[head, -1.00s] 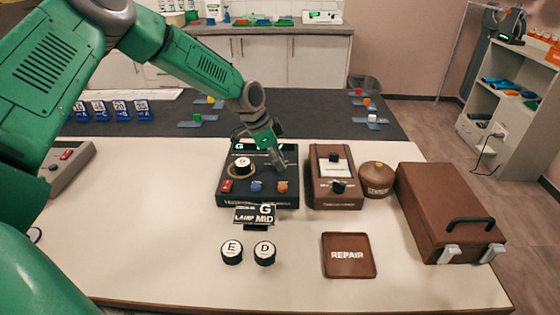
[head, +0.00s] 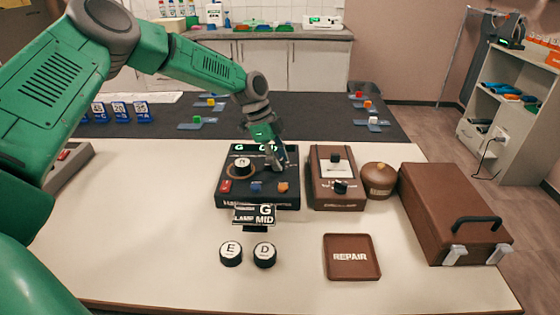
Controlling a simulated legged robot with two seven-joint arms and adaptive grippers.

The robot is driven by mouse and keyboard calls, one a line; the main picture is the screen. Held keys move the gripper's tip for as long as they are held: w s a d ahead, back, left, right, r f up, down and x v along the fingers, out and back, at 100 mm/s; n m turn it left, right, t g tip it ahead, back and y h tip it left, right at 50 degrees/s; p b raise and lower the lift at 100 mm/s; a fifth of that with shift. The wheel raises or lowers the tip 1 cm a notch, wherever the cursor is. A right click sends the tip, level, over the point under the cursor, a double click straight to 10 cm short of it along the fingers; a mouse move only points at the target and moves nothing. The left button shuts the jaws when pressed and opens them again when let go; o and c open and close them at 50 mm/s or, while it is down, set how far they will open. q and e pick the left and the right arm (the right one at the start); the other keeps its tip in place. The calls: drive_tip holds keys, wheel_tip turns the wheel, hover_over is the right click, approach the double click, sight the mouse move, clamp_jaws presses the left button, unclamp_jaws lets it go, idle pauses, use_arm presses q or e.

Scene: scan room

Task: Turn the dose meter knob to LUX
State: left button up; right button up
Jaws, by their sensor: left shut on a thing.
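A brown box (head: 318,196) stands on the white table right of the black console. It has a white panel with a dark knob (head: 340,187) below it; it looks like the dose meter, but its lettering is too small to read. My left gripper (head: 278,158) points down over the right rear part of the black console (head: 229,201), left of the brown box and apart from its knob. It is shut on a small part of the console, which its fingers hide. My right gripper is not in view.
The console carries a round lettered cap (head: 241,168), a red switch and coloured buttons. Two lettered caps, E (head: 231,254) and D (head: 265,255), lie in front. A REPAIR tray (head: 352,271), a round brown pot (head: 378,179) and a brown case (head: 448,205) stand right.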

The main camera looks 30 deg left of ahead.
use_arm(q)
drive_tip(key=shift+w+a+r, duration=0.15)
drive_tip(key=shift+w+r, duration=0.1)
drive_tip(key=o, duration=1.1)
drive_tip(key=shift+o, duration=0.2)
drive_tip(key=shift+s+f, duration=0.1)
drive_tip(key=shift+f, duration=0.05)
drive_tip(key=v, duration=1.2)
drive_tip(key=shift+a, duration=0.15)
drive_tip(key=shift+f, duration=0.1)
